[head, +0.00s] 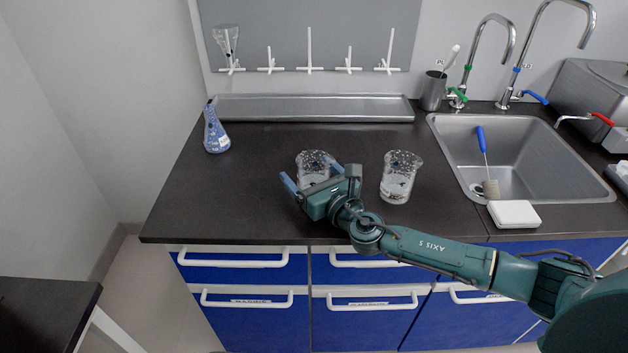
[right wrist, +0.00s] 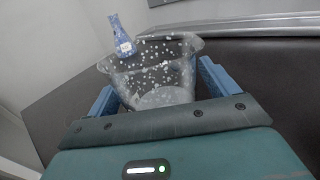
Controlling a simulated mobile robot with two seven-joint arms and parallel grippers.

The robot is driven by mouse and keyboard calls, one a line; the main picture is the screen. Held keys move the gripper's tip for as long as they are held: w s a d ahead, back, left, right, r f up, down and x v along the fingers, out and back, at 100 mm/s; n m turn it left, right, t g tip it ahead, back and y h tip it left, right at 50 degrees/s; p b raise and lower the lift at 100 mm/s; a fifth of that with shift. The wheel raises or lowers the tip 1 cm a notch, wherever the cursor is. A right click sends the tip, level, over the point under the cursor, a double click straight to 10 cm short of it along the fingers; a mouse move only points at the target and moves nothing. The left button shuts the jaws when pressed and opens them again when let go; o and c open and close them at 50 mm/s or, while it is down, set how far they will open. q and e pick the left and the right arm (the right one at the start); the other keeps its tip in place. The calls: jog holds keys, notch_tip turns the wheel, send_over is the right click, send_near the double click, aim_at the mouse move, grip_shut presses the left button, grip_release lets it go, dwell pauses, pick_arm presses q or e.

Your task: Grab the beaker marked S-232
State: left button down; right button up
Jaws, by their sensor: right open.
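Two clear glass beakers with whitish specks stand on the dark counter. The left beaker (head: 312,161) is at my right gripper, and the right beaker (head: 400,170) stands apart to its right. No S-232 marking is readable on either. My right gripper (head: 309,175) is open, with its blue fingers on either side of the left beaker. In the right wrist view this beaker (right wrist: 155,75) stands between the spread fingers (right wrist: 160,88). Its lower front is hidden by the gripper body. My left gripper is not in view.
A blue flask with a white label (head: 215,132) stands at the counter's left. A metal tray (head: 310,108) lies along the wall. The sink (head: 530,150) and a white box (head: 514,214) are at the right. The counter's left front is clear.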

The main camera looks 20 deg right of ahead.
jog(key=shift+c, duration=0.4)
jog(key=c, duration=1.1)
jog(key=shift+r, duration=0.2)
